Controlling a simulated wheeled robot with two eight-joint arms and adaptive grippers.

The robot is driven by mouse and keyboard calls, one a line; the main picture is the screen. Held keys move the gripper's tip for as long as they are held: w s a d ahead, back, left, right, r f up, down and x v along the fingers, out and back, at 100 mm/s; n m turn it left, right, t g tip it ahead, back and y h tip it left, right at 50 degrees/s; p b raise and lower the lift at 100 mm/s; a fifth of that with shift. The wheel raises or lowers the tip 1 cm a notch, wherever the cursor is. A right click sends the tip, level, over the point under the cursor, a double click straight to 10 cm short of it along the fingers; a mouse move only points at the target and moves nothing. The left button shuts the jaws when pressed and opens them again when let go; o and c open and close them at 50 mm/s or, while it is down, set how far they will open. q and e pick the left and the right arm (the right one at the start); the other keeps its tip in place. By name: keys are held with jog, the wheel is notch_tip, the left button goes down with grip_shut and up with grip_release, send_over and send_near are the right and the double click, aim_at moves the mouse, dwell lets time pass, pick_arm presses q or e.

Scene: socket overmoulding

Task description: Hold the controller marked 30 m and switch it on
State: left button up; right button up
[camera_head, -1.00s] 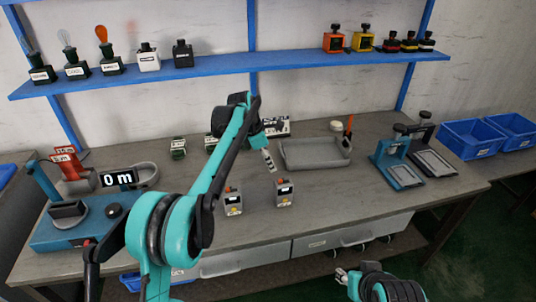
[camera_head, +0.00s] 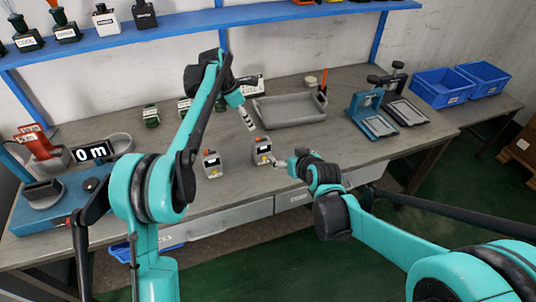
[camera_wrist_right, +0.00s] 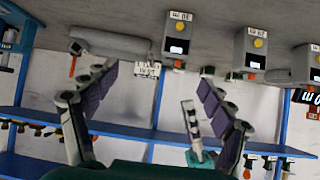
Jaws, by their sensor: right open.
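Two grey controllers with yellow buttons show in the head view, a left one (camera_head: 212,165) and a right one (camera_head: 262,152), upright near the bench's front edge. The inverted right wrist view shows three, the nearest (camera_wrist_right: 178,36) ahead of the fingertips, then a middle one (camera_wrist_right: 250,46) and a far one (camera_wrist_right: 307,64).
Blue bins (camera_head: 443,87) stand far right. My left arm crosses the bench's left part.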

jog(key=n+t+y, duration=0.1)
jog(key=t, duration=0.1)
send_near(264, 149)
jog(key=x, duration=0.4)
jog(key=shift+w+d+r, duration=0.1)
jog(key=shift+d+r, duration=0.1)
jog(key=shift+r, duration=0.05)
jog(key=shift+w+a+f+y, duration=0.25)
jog(key=shift+w+f+y, duration=0.05)
jog(key=shift+f, duration=0.25)
jog(key=x, duration=0.8)
jog(key=shift+r, duration=0.1)
